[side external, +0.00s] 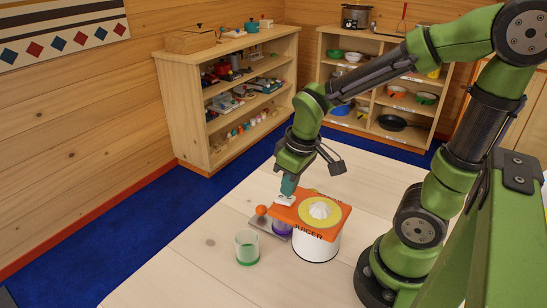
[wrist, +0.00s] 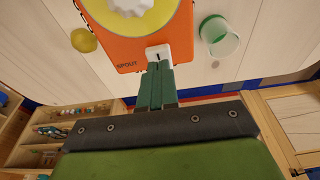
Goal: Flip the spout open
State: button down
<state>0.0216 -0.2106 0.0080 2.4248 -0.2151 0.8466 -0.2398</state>
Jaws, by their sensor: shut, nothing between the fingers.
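The juicer (side external: 317,245) stands on the table, with a white body and an orange top plate (side external: 333,217). A yellow ring and a white ribbed cone sit on the plate; part of them shows in the wrist view (wrist: 128,8). The white spout piece (wrist: 158,52) is at the plate's edge beside the printed word SPOUT; it also shows in the side view (side external: 286,199). My gripper (wrist: 156,68) is shut and empty, its fingertips right at the spout piece. I cannot tell whether they touch it. Part of the spout is hidden by the fingers.
A clear cup with a green bottom (side external: 247,247) stands left of the juicer. A purple cup (side external: 282,229) is below the spout side, over a grey base, near an orange ball (side external: 261,210). A yellow round thing (wrist: 83,40) shows in the wrist view. The table's front left is clear.

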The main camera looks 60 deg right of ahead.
jog(key=shift+f, duration=0.65)
jog(key=shift+r, duration=0.15)
jog(key=shift+r, duration=0.55)
dwell(0.6)
jog(key=shift+r, duration=2.5)
